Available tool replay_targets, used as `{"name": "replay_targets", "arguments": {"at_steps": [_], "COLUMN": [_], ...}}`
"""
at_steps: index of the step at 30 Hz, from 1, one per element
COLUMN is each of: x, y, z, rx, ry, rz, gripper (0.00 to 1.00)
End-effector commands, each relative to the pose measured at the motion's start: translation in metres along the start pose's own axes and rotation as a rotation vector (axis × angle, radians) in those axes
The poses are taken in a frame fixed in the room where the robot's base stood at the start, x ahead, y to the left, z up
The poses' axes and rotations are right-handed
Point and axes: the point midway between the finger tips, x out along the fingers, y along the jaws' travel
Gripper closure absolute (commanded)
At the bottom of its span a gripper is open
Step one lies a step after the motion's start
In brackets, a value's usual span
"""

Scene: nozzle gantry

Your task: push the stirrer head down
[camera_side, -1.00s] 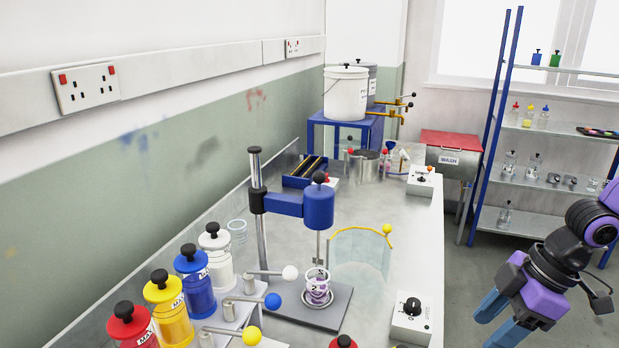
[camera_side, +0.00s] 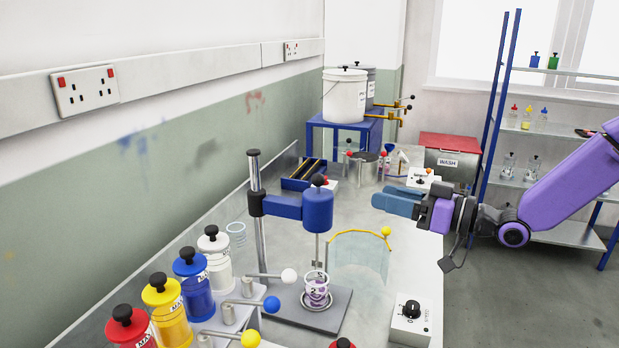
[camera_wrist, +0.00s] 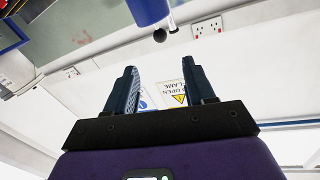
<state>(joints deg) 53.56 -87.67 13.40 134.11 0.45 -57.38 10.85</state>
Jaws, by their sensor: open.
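The stirrer head (camera_side: 318,209) is a blue cylinder with a black knob (camera_side: 319,181) on top. It is held by a blue arm on a metal post (camera_side: 260,225). Its thin shaft reaches down into a glass beaker (camera_side: 316,288) with purple contents on the grey base plate (camera_side: 335,313). My gripper (camera_side: 388,202) is to the right of the head, at about its height in the side view, with a gap between them. In the wrist view my gripper (camera_wrist: 160,85) is open and empty. The blue head (camera_wrist: 148,10) and a black ball (camera_wrist: 160,35) show at the top there.
A clear guard with a yellow top edge (camera_side: 350,232) stands right of the stirrer. Dispensers with red, yellow, blue and white bottles (camera_side: 214,255) are at the front left. A control box with a black knob (camera_side: 411,318) sits at the front right bench edge.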

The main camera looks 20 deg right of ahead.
Motion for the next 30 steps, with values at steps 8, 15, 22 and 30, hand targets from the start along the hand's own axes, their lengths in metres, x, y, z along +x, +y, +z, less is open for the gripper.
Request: {"name": "replay_targets", "arguments": {"at_steps": [8,15,22,30], "x": [0.028,0.066,0.101,0.140], "y": [0.000,0.000,0.000,0.000], "z": [0.000,0.000,0.000,0.000], "rx": [0.000,-0.001,-0.001,-0.001], "ry": [0.004,0.004,0.003,0.003], "rz": [0.000,0.000,0.000,0.001], "gripper": [0.46,0.46,0.46,0.46]}}
